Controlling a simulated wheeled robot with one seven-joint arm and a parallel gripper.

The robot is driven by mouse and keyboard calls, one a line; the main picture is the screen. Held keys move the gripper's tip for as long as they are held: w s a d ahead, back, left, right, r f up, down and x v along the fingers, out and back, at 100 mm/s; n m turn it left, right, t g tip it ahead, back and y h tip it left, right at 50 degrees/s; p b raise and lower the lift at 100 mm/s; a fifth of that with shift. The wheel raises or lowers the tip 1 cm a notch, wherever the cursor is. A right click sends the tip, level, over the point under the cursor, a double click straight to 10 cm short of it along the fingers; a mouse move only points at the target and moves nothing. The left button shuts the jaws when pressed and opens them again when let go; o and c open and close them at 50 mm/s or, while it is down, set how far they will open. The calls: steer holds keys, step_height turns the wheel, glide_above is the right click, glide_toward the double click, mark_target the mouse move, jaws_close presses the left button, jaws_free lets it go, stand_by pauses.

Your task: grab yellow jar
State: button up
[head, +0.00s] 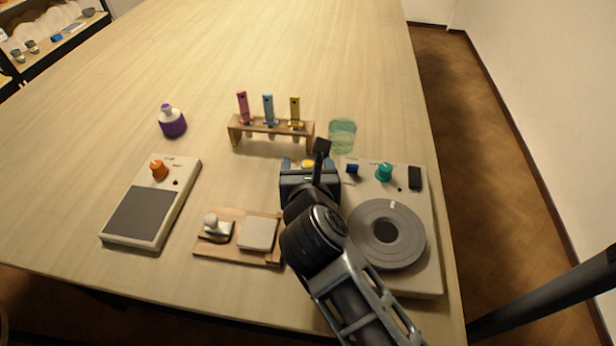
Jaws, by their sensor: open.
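A small yellow patch (308,163) shows just beyond my gripper, at the top of its dark body; it may be the top of the yellow jar. The rest of it is hidden behind the gripper. My gripper (311,160) is open, low over the table between the wooden rack and the turntable device. One dark finger stands up just right of the yellow patch; the other finger is not clear. I cannot tell whether the fingers are around the yellow thing or only near it.
A wooden rack (270,128) with pink, blue and yellow pieces stands behind. A translucent green cup (342,136) is close right of it. The turntable device (424,244), a wooden board (212,249), a flat scale-like device (143,213) and a purple bottle (173,123) surround. The far table is clear.

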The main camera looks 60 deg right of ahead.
steer(key=shift+c, duration=0.2)
steer(key=c, duration=1.3)
